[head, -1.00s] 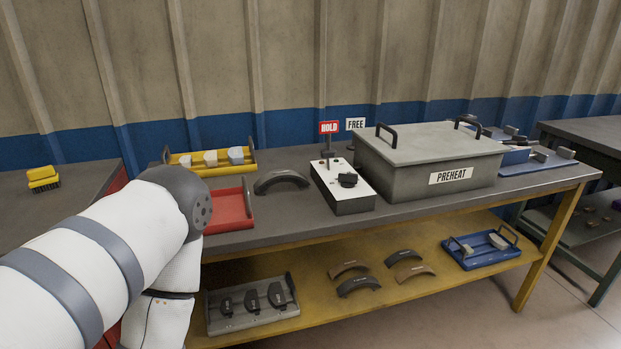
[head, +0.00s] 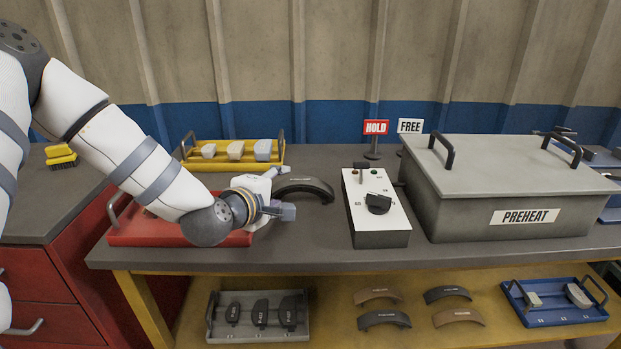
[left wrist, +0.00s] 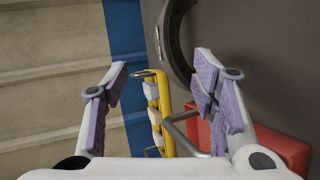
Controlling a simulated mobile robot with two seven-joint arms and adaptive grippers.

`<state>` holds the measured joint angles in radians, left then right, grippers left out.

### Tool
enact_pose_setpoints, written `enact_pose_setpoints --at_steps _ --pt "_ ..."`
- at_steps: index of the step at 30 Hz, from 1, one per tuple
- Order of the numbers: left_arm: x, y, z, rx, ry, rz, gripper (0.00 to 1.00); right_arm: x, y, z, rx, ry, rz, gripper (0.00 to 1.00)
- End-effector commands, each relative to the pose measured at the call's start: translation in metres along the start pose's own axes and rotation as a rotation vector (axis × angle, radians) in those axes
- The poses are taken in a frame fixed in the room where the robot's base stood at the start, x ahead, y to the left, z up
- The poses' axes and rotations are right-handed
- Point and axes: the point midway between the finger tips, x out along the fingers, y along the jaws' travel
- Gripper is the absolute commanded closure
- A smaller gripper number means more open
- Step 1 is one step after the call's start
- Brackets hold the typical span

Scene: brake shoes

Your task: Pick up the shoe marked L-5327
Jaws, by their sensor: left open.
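Several curved brake shoes lie on the yellow lower shelf: a brown one (head: 378,294), a dark one (head: 447,294), another dark one (head: 384,319) and another brown one (head: 459,317). Their markings are too small to read. A larger dark curved shoe (head: 305,185) lies on the bench top; it shows in the left wrist view (left wrist: 174,45) beyond the fingers. I see no L-5327 marking. My left gripper (head: 283,193) is open and empty above the bench, just left of the larger shoe. Its fingers (left wrist: 160,78) show spread. My right gripper is out of view.
A red tray (head: 130,238) sits under my left arm. A yellow tray (head: 187,164) with pale blocks is behind. A switch box (head: 394,235) and the PREHEAT box (head: 465,220) stand right. Below are a grey tray (head: 258,337) and blue tray (head: 530,315).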

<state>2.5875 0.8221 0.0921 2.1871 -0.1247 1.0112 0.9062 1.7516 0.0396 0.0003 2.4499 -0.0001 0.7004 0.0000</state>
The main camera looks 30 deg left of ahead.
Motion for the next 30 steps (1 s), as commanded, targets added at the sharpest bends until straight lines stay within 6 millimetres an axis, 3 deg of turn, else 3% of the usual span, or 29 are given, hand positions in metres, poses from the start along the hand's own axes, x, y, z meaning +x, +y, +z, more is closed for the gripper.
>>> enact_pose_setpoints --at_steps 1,4,16,25,30 --pt "0.015 -0.011 0.0 0.005 0.001 -0.015 0.47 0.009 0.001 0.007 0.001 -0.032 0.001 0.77" --pt "0.039 -0.014 0.0 0.007 0.002 -0.019 0.47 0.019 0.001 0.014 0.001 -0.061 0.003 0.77" --pt "0.104 -0.015 0.0 0.007 0.0 -0.015 0.47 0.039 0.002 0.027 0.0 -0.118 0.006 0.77" --pt "0.112 -0.009 0.0 0.004 -0.001 -0.008 0.47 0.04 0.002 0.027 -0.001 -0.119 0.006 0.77" --pt "0.112 -0.009 0.0 0.004 -0.001 -0.008 0.86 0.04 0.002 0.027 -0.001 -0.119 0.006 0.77"
